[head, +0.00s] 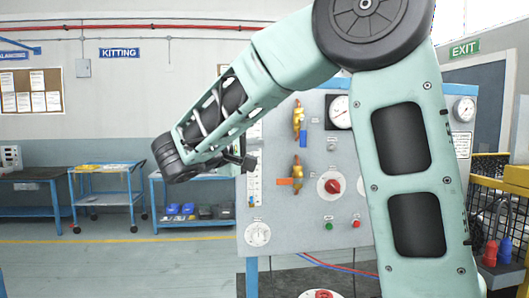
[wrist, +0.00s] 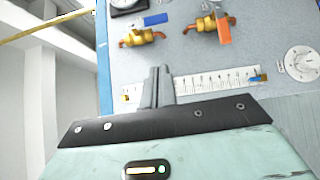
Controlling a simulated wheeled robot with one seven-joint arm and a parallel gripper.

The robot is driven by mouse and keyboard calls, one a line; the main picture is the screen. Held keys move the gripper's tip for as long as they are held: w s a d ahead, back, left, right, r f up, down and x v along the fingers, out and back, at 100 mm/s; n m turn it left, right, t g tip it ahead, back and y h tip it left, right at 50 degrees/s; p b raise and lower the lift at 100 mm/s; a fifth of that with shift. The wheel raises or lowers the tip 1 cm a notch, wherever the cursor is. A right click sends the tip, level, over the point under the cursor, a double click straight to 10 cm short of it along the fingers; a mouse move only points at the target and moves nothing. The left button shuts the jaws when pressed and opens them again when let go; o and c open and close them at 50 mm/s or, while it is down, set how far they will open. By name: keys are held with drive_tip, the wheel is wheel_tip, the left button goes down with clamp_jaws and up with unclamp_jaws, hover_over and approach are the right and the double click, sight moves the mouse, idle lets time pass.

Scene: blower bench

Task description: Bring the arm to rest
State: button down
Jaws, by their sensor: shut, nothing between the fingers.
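My arm reaches up and over across the head view, its elbow raised and its forearm sloping down to the left. In the wrist view my gripper (wrist: 158,72) shows two grey fingers pressed together, with nothing held. The fingertips appear in front of the grey panel (wrist: 185,60), overlapping the scale strip (wrist: 210,82); whether they touch it cannot be told. In the head view the wrist hangs left of the panel (head: 290,215), and the fingers are not clearly seen.
The panel carries a blue-handled valve (head: 299,117), an orange-handled valve (head: 297,172), a gauge (head: 340,112), a red knob (head: 332,186) and a white dial (head: 258,234). Blue carts (head: 105,198) stand behind at left. A yellow basket (head: 489,168) is at right. Left floor is clear.

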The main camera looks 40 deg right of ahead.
drive_tip(key=shift+a, duration=0.25)
drive_tip(key=s+a+f+n+y, duration=0.2)
drive_tip(key=s+a+f+y, duration=0.2)
drive_tip(key=a+f, duration=0.3)
drive_tip(key=s+a+f+n+g+y+b, duration=0.15)
drive_tip(key=s+a+f+y, duration=0.3)
drive_tip(key=f, duration=0.45)
drive_tip(key=s+a+f+n+y, duration=0.2)
drive_tip(key=s+a+f+y, duration=0.2)
drive_tip(key=a+f, duration=0.35)
drive_tip(key=s+a+f+g+y, duration=0.1)
drive_tip(key=s+a+f+y, duration=0.5)
drive_tip(key=s+a, duration=0.5)
drive_tip(key=shift+a+f+b, duration=0.2)
drive_tip(key=shift+f+b, duration=0.1)
drive_tip(key=shift+f, duration=0.2)
drive_tip(key=shift+w+n, duration=0.1)
drive_tip(key=shift+n, duration=0.15)
